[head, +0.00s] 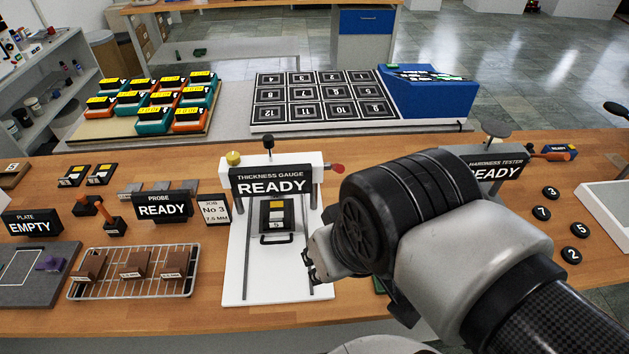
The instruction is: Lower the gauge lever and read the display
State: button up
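The thickness gauge (235,270) is a white stand in the middle of the bench. Its black display (271,181) reads "THICKNESS GAUGE READY". A lever with a red knob (337,168) sticks out to the right of the gauge's upper part. A black carrier marked 5 (277,217) with a front handle sits on the gauge bed below the display. My gripper (315,262) is over the right edge of the gauge bed, below and apart from the red knob. Its fingers are small, dark and partly hidden by my wrist, so I cannot tell their opening.
A probe display (162,207) reads "READY", left of the gauge. A wire rack (130,292) with brown blocks stands front left. The hardness tester (489,155) is behind my arm. A numbered grid board (262,126) lies behind.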

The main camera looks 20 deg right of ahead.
aim_at(339, 168)
jog(key=k+l+u, duration=0.1)
jog(key=l, duration=0.25)
jog(key=k+l+u, duration=0.1)
jog(key=l, duration=0.25)
jog(key=k+l, duration=0.1)
jog(key=l, duration=0.2)
jog(key=k+l+u, duration=0.15)
jog(key=l, duration=0.2)
jog(key=i+j+u, duration=0.15)
jog(key=i+j, duration=0.2)
jog(key=i, duration=0.1)
